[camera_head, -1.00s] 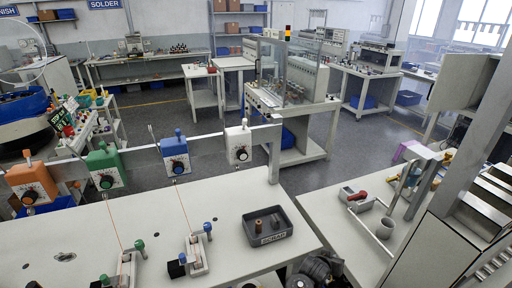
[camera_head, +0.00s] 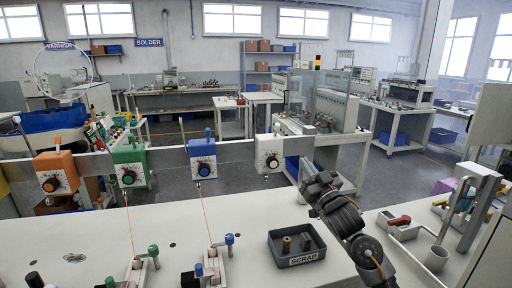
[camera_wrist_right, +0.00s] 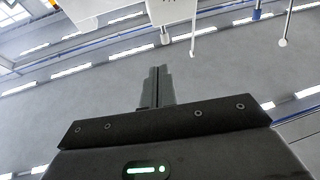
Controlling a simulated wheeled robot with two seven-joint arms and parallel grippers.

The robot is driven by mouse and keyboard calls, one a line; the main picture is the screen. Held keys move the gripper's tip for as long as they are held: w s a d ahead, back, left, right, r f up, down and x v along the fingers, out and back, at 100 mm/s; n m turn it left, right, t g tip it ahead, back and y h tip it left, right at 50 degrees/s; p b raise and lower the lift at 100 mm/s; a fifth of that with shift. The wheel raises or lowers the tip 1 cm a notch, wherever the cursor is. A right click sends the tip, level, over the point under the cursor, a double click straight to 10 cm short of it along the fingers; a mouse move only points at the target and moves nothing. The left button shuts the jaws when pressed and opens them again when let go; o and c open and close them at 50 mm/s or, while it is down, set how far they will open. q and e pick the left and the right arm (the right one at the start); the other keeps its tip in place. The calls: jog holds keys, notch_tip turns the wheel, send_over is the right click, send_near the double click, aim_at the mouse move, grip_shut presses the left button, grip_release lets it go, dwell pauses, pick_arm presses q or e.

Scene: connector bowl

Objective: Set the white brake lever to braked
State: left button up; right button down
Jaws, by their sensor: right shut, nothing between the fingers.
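The white unit (camera_head: 268,154) with a black dial hangs on the rail, rightmost of the coloured units. A small pale knob (camera_head: 277,128) stands on its top, which I take for the white brake lever; its setting is too small to tell. My right gripper (camera_head: 306,165) is just right of the white unit, pointing up toward it, shut and empty. In the right wrist view its closed fingers (camera_wrist_right: 157,85) point at a pale box (camera_wrist_right: 165,10) at the top edge, apart from it. A thin rod with a white ball (camera_wrist_right: 283,42) shows there at right. My left gripper is out of view.
Blue (camera_head: 203,160), green (camera_head: 130,166) and orange (camera_head: 56,173) units hang on the same rail (camera_head: 100,163). A red-handled box (camera_head: 399,228) sits at right.

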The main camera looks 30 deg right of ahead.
jog(key=p, duration=0.6)
send_near(278, 128)
jog(key=shift+x, duration=3.5)
jog(key=shift+s+d+f, duration=0.1)
jog(key=shift+f, duration=0.05)
